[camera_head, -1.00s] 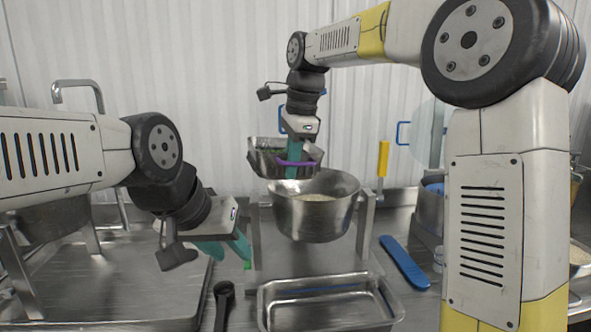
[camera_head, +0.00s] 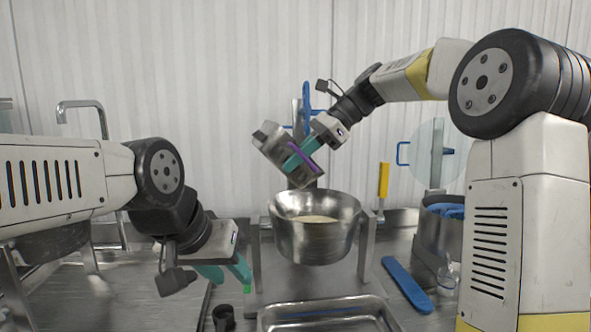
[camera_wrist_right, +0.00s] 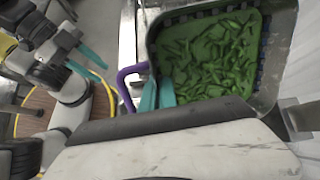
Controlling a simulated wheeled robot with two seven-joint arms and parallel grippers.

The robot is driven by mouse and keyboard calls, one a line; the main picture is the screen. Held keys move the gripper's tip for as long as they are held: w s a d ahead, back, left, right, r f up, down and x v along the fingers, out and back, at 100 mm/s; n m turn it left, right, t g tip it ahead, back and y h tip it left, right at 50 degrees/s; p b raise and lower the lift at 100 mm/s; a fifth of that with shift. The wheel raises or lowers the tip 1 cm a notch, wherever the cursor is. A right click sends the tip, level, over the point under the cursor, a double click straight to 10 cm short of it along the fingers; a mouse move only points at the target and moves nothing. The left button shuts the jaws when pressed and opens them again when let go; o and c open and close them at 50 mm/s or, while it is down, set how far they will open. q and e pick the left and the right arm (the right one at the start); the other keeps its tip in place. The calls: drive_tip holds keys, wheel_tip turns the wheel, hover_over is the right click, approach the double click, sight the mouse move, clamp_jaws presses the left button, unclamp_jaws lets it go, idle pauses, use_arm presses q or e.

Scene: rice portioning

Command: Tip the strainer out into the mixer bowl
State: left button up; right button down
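The strainer (camera_head: 275,148) is a metal basket with a purple handle (camera_head: 301,158). It is steeply tilted in the air above the mixer bowl. The right wrist view shows green pieces lying in the strainer (camera_wrist_right: 270,75). My right gripper (camera_head: 300,154) has its teal fingers shut on the strainer beside the purple handle; these fingers also show in the right wrist view (camera_wrist_right: 157,94). The mixer bowl (camera_head: 310,243) is a round steel bowl on a stand, with pale rice in it. My left gripper (camera_head: 225,271) is empty, fingers apart, left of the bowl.
A steel tray (camera_head: 330,312) lies in front of the bowl stand. A blue flat tool (camera_head: 407,285) lies on the counter to the right, near a pot (camera_head: 437,235). A yellow-handled tool (camera_head: 383,180) stands behind. A tap (camera_head: 82,108) is at the back left.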

drive_tip(key=r+y, duration=0.1)
drive_tip(key=d+r+y, duration=0.1)
drive_tip(key=shift+w+d+g+y, duration=0.1)
drive_tip(key=shift+w+g+y, duration=0.2)
drive_tip(key=shift+g, duration=0.1)
drive_tip(key=y, duration=0.1)
drive_tip(key=d+r, duration=0.1)
drive_tip(key=y, duration=0.1)
drive_tip(key=shift+w+d+r+m+g+y, duration=0.2)
drive_tip(key=shift+w+d+m+g+y, duration=0.1)
drive_tip(key=shift+m, duration=0.1)
drive_tip(key=shift+w+d+r+g+y, duration=0.3)
drive_tip(key=shift+d+y, duration=0.25)
drive_tip(key=shift+y, duration=0.25)
drive_tip(key=shift+w+d+r+g+y, duration=0.1)
drive_tip(key=shift+d+r+g+y, duration=0.1)
drive_tip(key=shift+d+r+y, duration=0.45)
drive_tip(key=shift+a+f, duration=0.15)
drive_tip(key=shift+f, duration=0.1)
wheel_tip(320, 180, up, 6)
drive_tip(key=t+h, duration=0.2)
drive_tip(key=h, duration=0.3)
drive_tip(key=n+t+h, duration=0.1)
drive_tip(key=h, duration=0.5)
drive_tip(key=t+h, duration=0.2)
drive_tip(key=h, duration=0.4)
drive_tip(key=shift+n+t, duration=0.3)
